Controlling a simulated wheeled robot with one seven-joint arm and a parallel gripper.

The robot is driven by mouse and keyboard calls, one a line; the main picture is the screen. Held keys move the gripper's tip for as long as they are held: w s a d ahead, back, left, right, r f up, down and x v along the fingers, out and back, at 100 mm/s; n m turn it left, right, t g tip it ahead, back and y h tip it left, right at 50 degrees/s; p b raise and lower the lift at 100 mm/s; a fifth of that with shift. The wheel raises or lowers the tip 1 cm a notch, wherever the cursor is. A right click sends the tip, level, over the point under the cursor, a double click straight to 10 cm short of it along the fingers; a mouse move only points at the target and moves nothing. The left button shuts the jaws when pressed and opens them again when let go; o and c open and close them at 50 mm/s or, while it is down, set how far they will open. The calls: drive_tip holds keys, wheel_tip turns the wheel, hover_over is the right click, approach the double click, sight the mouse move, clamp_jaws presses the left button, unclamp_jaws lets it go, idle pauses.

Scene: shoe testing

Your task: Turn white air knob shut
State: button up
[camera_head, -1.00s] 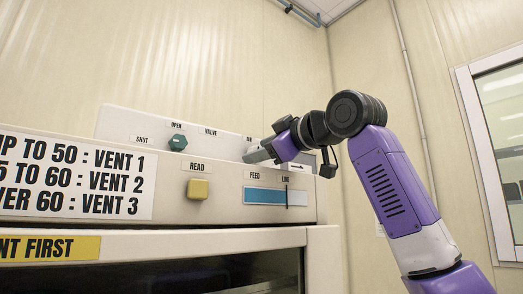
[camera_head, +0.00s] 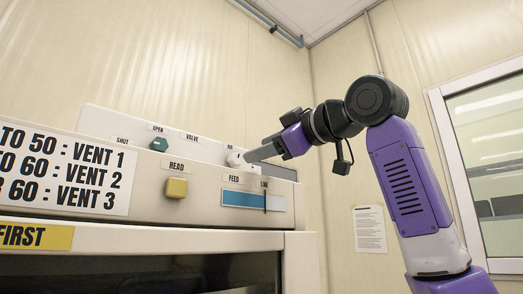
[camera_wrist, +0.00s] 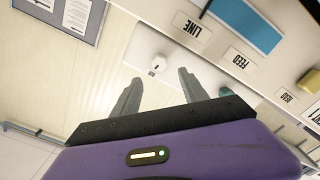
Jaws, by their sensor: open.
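The white air knob (camera_head: 236,159) sits on the sloped upper panel of the machine in the head view, partly hidden by my gripper. It also shows in the wrist view as a small white knob (camera_wrist: 157,66) with a dark mark, on a pale plate. My gripper (camera_head: 250,157) points left at the knob in the head view. In the wrist view my gripper (camera_wrist: 159,76) is open, its two grey fingers spread, with the knob in line with the gap just beyond the tips. I cannot tell whether anything touches.
A green valve knob (camera_head: 158,144) stands left on the same panel, between SHUT and OPEN labels. Below are a yellow READ button (camera_head: 176,187) and a blue FEED gauge (camera_head: 253,200). A vent notice (camera_head: 65,165) covers the left front. A wall and window lie right.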

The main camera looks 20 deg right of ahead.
sight(238, 159)
drive_tip(key=shift+w+a+f, duration=0.1)
drive_tip(key=shift+a, duration=0.25)
drive_tip(key=shift+m, duration=0.8)
drive_tip(key=m, duration=0.3)
drive_tip(key=shift+w+d+m, duration=0.1)
drive_tip(key=shift+w+m, duration=0.1)
drive_tip(key=shift+m, duration=0.2)
drive_tip(key=m, duration=0.3)
drive_tip(key=shift+w+d, duration=0.1)
drive_tip(key=shift+d, duration=0.1)
drive_tip(key=shift+m, duration=0.3)
drive_tip(key=p+x, duration=0.3)
drive_tip(key=x, duration=0.3)
drive_tip(key=shift+x, duration=0.9)
drive_tip(key=shift+f, duration=0.1)
drive_tip(key=shift+c, duration=0.4)
clamp_jaws()
